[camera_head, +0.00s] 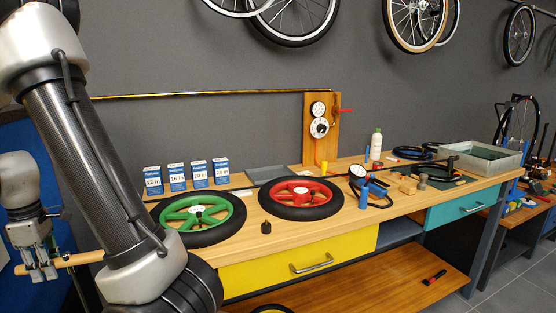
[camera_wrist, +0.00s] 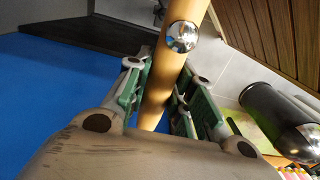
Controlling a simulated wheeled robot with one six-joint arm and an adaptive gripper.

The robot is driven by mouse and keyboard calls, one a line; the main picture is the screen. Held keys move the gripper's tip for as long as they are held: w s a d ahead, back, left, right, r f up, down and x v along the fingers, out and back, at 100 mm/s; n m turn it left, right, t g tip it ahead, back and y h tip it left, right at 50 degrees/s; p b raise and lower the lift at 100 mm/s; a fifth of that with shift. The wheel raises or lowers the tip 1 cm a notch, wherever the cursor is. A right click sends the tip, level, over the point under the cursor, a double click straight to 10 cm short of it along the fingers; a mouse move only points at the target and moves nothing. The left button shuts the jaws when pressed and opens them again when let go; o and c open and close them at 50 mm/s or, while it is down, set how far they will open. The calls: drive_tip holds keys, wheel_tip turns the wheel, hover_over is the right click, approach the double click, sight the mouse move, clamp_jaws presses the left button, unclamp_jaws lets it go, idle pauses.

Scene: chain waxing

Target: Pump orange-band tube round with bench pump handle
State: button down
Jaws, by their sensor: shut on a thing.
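A pale wooden bar (camera_head: 82,259) with a shiny metal knob (camera_wrist: 182,37), which looks like the bench pump handle, runs left to right at the lower left of the head view. My gripper (camera_head: 40,264) is shut around it near its left end. In the wrist view the green-padded fingers of my gripper (camera_wrist: 160,95) lie on either side of the wooden bar (camera_wrist: 158,80). My arm hides part of the bar in the head view. I cannot make out an orange-banded tube; black hoops (camera_head: 413,152) lie on the bench at the right back.
A gauge board (camera_head: 333,125) stands behind. Blue surface (camera_wrist: 60,90) fills the wrist view's left; a dark cylinder (camera_wrist: 268,112) is at right.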

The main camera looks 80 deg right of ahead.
wheel_tip(320, 180, down, 28)
drive_tip(key=shift+w+f, duration=0.15)
drive_tip(key=shift+f, duration=0.05)
